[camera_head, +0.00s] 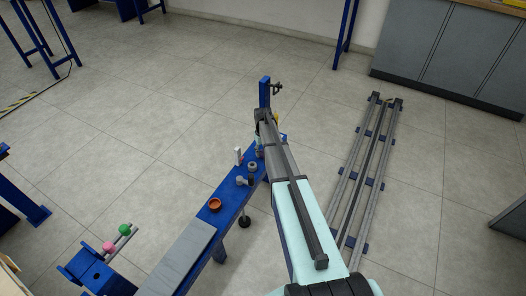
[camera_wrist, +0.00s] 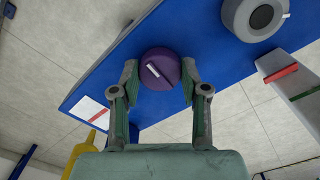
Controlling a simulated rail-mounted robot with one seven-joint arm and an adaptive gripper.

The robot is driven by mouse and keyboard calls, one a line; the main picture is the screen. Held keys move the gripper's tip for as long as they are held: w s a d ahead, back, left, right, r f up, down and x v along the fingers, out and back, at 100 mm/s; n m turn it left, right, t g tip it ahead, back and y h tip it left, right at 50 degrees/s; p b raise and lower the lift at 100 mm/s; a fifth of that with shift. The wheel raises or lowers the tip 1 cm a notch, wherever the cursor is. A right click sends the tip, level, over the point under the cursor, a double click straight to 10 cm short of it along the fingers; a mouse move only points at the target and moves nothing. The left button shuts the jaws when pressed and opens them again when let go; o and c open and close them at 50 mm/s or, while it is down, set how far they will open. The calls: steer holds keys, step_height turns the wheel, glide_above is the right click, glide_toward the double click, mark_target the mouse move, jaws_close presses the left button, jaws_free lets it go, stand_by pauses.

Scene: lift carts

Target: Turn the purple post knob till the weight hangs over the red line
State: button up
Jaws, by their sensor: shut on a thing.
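The purple knob (camera_wrist: 160,64) is round with a short white mark on its top, slanting down to the right in the wrist view. My gripper (camera_wrist: 159,72) has one finger on each side of the knob and is shut on it. A pale upright plate (camera_wrist: 290,83) at the right of the wrist view bears a red line (camera_wrist: 280,73) and a green line (camera_wrist: 305,93). I cannot make out the hanging weight in either view. In the head view my arm hides the knob and most of my gripper.
A grey round part (camera_wrist: 253,15) sits on the blue bench (camera_head: 223,217). An orange ring (camera_head: 215,204) and small grey parts (camera_head: 242,181) stand along the bench. A blue post (camera_head: 264,92) rises at its far end. Floor rails (camera_head: 372,165) lie to the right.

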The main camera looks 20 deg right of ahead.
steer(key=o, duration=1.1)
steer(key=shift+o, duration=0.2)
step_height(320, 180, up, 12)
